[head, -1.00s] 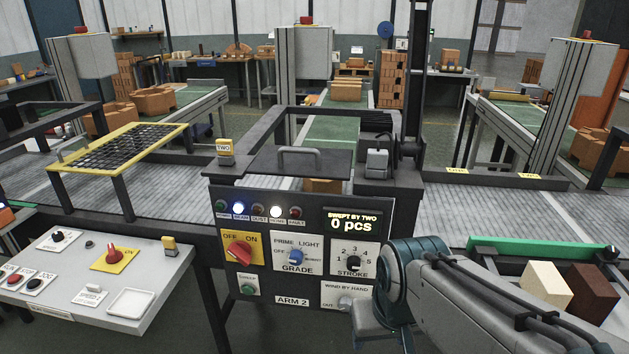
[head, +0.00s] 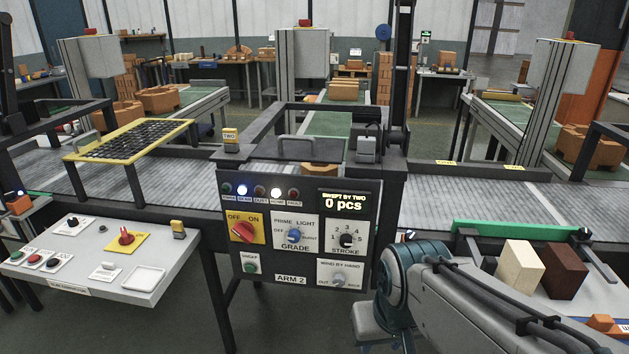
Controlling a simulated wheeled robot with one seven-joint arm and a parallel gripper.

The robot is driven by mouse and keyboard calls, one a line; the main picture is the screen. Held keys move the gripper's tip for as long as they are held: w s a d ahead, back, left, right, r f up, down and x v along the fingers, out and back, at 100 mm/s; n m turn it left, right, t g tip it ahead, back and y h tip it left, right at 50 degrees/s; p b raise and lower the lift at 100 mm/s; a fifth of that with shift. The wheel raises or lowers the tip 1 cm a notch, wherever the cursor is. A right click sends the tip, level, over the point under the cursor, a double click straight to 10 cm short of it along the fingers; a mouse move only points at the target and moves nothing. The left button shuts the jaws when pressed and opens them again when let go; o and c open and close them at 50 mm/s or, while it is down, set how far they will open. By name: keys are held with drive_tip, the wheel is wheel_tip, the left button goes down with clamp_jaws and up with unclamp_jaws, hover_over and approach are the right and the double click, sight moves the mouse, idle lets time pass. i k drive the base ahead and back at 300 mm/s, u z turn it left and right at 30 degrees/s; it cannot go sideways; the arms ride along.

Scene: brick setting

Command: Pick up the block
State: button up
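A cream block (head: 521,268) and a dark brown block (head: 556,271) stand side by side on a pale surface at the right, in front of a green rail. An orange brick (head: 320,170) shows partly inside the dark frame on the conveyor, behind the control panel. The task does not say which block is meant. My arm (head: 450,300) reaches in from the lower right, below and left of the cream and brown blocks. My gripper is outside the view, so its opening and any contact are hidden.
The green rail (head: 520,232) runs behind the blocks. The ARM 2 control panel (head: 296,238) with knobs and a "0 pcs" display stands in the middle. A grey switch table (head: 75,255) is at the left. The conveyor (head: 470,200) crosses behind. Small orange pieces lie at the lower right.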

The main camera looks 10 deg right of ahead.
sight(313, 169)
drive_tip(key=k, duration=0.95)
drive_tip(key=u, duration=0.65)
drive_tip(key=i, duration=0.7)
drive_tip(key=u, duration=0.45)
drive_tip(key=i, duration=0.75)
drive_tip(key=z, duration=0.8)
drive_tip(key=i, duration=0.65)
drive_tip(key=z, duration=0.7)
